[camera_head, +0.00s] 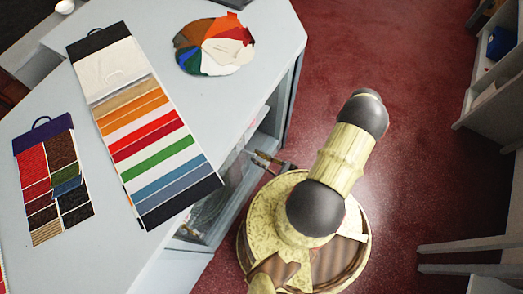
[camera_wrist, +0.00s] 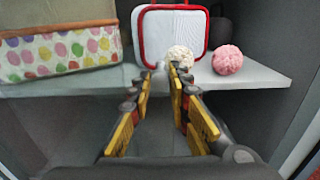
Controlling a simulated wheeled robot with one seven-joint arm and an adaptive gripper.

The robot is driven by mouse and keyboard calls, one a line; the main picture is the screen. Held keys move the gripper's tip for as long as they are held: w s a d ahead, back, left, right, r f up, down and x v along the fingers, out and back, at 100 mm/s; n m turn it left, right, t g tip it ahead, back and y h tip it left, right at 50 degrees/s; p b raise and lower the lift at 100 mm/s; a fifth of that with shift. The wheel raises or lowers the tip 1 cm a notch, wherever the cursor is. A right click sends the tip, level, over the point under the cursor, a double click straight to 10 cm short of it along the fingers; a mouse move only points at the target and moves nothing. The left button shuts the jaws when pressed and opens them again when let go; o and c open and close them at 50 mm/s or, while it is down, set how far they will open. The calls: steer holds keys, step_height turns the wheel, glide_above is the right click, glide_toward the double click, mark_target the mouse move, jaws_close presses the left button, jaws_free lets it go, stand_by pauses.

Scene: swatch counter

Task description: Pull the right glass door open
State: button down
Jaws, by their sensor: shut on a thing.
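The right glass door (camera_head: 267,127) is on the front of the grey cabinet under the counter, seen steeply from above. Its clear pane is hard to make out. My gripper (camera_head: 267,160) is at the cabinet front, beside the door. In the wrist view my gripper (camera_wrist: 163,70) has its yellow-sided fingers pointing at the cabinet interior, with the tips shut on a small part of the door, probably its handle. That part is mostly hidden between the fingertips. I cannot tell how far the door stands open.
On the shelf (camera_wrist: 245,78) are a dotted box (camera_wrist: 60,50), a white panel with red trim (camera_wrist: 170,30), a cream ball (camera_wrist: 180,56) and a pink ball (camera_wrist: 228,60). Swatch boards lie on the counter (camera_head: 215,105). Red floor (camera_head: 400,150) is free to the right, before grey shelving (camera_head: 490,75).

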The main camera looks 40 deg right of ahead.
steer(key=c, duration=2)
jaws_free()
steer(key=shift+o, duration=0.2)
step_height(320, 180, up, 10)
